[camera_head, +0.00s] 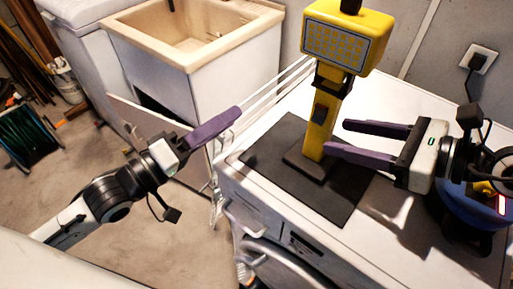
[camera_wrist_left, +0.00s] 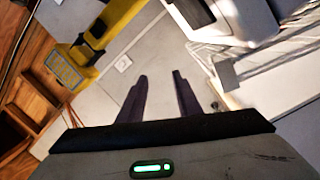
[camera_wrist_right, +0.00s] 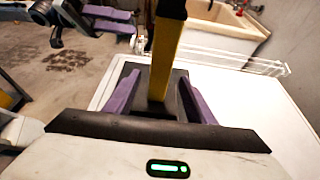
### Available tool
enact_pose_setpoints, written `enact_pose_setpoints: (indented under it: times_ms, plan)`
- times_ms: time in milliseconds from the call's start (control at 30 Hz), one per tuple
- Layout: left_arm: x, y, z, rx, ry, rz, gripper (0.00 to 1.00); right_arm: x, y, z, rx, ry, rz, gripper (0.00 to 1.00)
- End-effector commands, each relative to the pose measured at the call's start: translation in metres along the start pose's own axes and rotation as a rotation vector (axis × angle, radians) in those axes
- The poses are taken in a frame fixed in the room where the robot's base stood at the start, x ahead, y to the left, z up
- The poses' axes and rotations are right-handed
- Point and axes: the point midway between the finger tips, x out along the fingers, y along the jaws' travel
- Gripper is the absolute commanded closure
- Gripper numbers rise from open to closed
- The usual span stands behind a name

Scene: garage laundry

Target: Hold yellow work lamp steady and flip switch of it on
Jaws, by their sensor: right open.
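The yellow work lamp (camera_head: 318,135) stands upright on a dark mat (camera_head: 265,155) on top of the white machine. My right gripper (camera_head: 337,136) is open at the right of the lower post. In the right wrist view the post (camera_wrist_right: 164,65) lies between the lines of its two fingers, with gaps on both sides. My left gripper (camera_head: 238,110) is open and empty, left of the lamp and apart from it. The lamp also shows in the left wrist view (camera_wrist_left: 110,30).
A beige-topped sink (camera_head: 190,35) stands behind at left. A wall outlet (camera_head: 478,60) with a plug is at right. A blue round container (camera_head: 470,205) is partly hidden by my right arm. A green hose reel (camera_head: 28,135) is on the floor at far left.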

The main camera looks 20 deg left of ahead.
Motion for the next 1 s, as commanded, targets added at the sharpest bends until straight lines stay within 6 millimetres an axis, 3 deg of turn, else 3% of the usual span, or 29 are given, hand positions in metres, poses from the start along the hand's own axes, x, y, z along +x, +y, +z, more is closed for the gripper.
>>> enact_pose_setpoints:
  times_ms: [33, 100, 300, 567, 1000]
  plan:
    - [-0.001, 0.022, 0.017, -0.116, -0.04, 0.033, 0.69, 0.0, 0.0, 0.0, 0.0, 0.0, 0.0, 0.5]
    - [-0.004, 0.043, 0.036, -0.278, -0.087, 0.054, 0.69, 0.0, 0.0, 0.0, 0.0, 0.0, 0.0, 0.5]
    - [-0.012, 0.076, 0.07, -0.612, -0.177, 0.063, 0.69, 0.0, 0.0, 0.0, 0.0, 0.0, 0.0, 0.5]
    - [-0.015, 0.086, 0.081, -0.729, -0.206, 0.057, 0.69, 0.011, 0.001, 0.001, 0.0, -0.002, 0.002, 0.5]
    - [-0.015, 0.085, 0.08, -0.725, -0.204, 0.057, 0.69, 0.083, 0.0, 0.001, 0.0, -0.002, 0.001, 0.5]
